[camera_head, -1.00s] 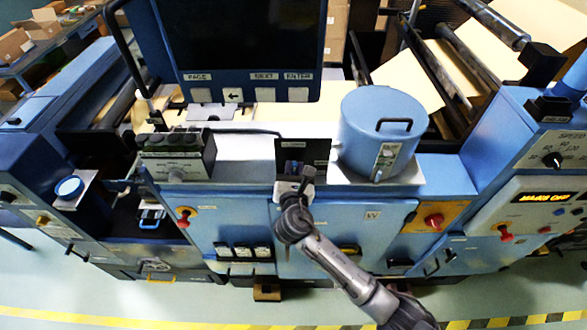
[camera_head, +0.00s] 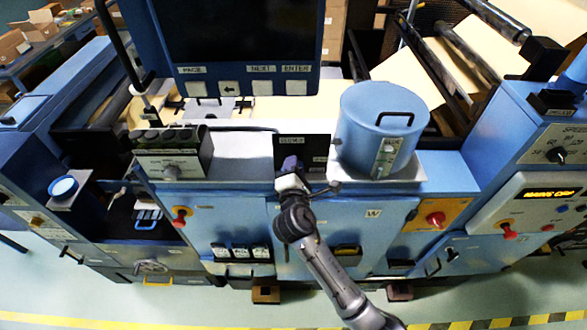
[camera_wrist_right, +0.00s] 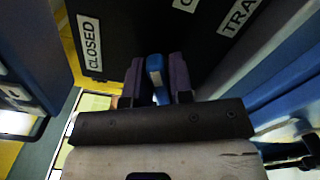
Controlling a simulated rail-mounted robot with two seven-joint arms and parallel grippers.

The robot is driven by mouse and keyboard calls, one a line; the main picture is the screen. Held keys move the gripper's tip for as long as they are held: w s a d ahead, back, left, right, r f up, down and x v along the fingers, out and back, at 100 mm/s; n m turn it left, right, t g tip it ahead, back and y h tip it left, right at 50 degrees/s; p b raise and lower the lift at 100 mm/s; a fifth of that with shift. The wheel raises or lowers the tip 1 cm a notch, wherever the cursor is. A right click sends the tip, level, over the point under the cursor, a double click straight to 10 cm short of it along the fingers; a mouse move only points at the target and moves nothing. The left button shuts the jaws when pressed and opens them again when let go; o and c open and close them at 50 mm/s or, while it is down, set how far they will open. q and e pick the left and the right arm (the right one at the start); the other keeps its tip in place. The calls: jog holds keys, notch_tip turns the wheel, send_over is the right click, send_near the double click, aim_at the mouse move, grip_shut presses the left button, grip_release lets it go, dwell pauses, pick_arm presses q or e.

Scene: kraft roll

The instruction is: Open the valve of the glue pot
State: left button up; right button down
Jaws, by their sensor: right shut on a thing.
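The glue pot (camera_head: 365,150), a blue cylinder with a handled lid, stands on a ledge right of a black valve panel (camera_head: 318,145). My right gripper (camera_head: 289,165) is at the lower front of this panel. In the right wrist view its two purple-grey fingers (camera_wrist_right: 155,82) are shut on a blue valve lever (camera_wrist_right: 154,72), one finger on each side. The panel carries a CLOSED label (camera_wrist_right: 90,45) left of the lever and other labels, partly cut off, at the top right. The lever's base is hidden. My left gripper is not in view.
A black-topped control box (camera_head: 172,152) stands left of the panel. A large screen (camera_head: 245,45) hangs above and behind. Below are blue cabinet doors (camera_head: 345,225) with a red-handled switch (camera_head: 435,219) at the right.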

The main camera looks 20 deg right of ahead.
jog(key=m+b, duration=0.2)
jog(key=m, duration=0.3)
jog(key=shift+f, duration=0.15)
jog(key=shift+m, duration=0.3)
dwell(0.4)
jog(key=c, duration=1.1)
grip_release()
jog(key=shift+s, duration=0.1)
jog(key=shift+s+a, duration=0.1)
jog(key=shift+s, duration=0.1)
jog(key=b+v, duration=0.2)
jog(key=v, duration=1.1)
